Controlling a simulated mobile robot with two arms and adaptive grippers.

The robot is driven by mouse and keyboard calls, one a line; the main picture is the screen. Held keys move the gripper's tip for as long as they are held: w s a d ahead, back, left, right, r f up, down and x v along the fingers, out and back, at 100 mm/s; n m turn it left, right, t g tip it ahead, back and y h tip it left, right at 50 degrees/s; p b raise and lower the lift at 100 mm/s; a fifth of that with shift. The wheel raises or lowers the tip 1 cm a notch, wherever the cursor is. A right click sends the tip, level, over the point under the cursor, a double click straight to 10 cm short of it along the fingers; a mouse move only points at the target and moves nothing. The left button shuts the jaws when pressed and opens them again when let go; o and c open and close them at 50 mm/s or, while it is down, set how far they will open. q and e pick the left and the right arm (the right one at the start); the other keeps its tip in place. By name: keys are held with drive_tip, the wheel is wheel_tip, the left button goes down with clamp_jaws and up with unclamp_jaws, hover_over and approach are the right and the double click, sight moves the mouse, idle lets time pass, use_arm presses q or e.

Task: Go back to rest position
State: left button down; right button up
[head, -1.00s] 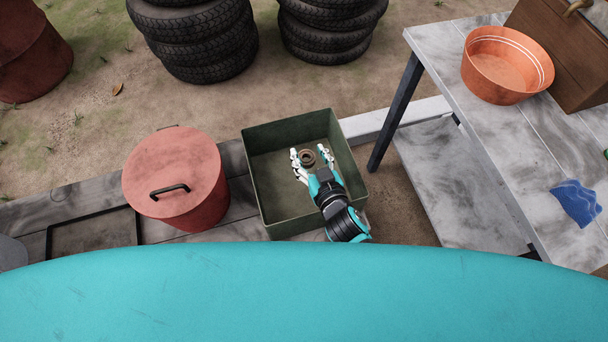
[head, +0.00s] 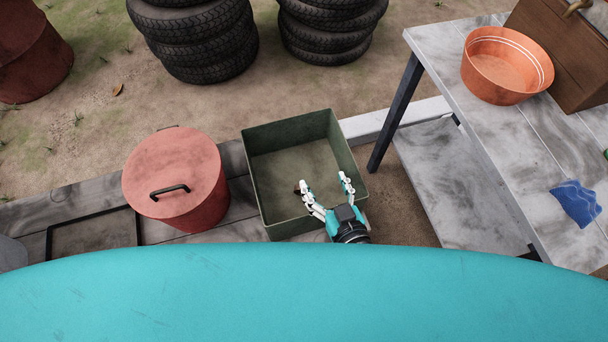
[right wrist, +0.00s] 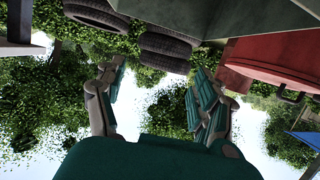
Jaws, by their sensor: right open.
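My right gripper (head: 322,181) is open in the head view, over the near right part of the green open box (head: 285,132). Its fingers are spread wide, with nothing between them. In the right wrist view the open gripper (right wrist: 158,75) is also empty. A small dark brownish thing (head: 298,188) shows beside its left fingertip in the head view, partly hidden; I cannot tell whether it is the ring seen earlier. My left gripper is out of view.
A red lidded drum (head: 172,168) stands left of the box. A grey table (head: 470,115) at the right holds an orange basin (head: 500,75), a blue cloth-like thing (head: 576,203) and a brown crate (head: 565,50). Stacked tyres (head: 205,45) stand behind. A black-edged tray (head: 95,232) lies left.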

drive_tip(key=shift+v, duration=0.95)
drive_tip(key=d+f+m+g+h, duration=0.1)
drive_tip(key=d+m+g+h, duration=0.3)
drive_tip(key=d, duration=0.7)
drive_tip(key=s+d+n+g+h, duration=0.1)
drive_tip(key=s+d+n+g, duration=0.1)
drive_tip(key=s+d+g, duration=0.5)
wheel_tip(320, 180, down, 22)
drive_tip(key=s+a+p, duration=0.2)
drive_tip(key=s+d+f+g+p, duration=0.1)
drive_tip(key=s+d+f, duration=0.1)
drive_tip(key=s+f, duration=1.3)
drive_tip(key=s, duration=0.2)
drive_tip(key=shift+s+d+f+g+p, duration=0.3)
drive_tip(key=shift+d+f+p, duration=0.05)
drive_tip(key=shift+p, duration=0.05)
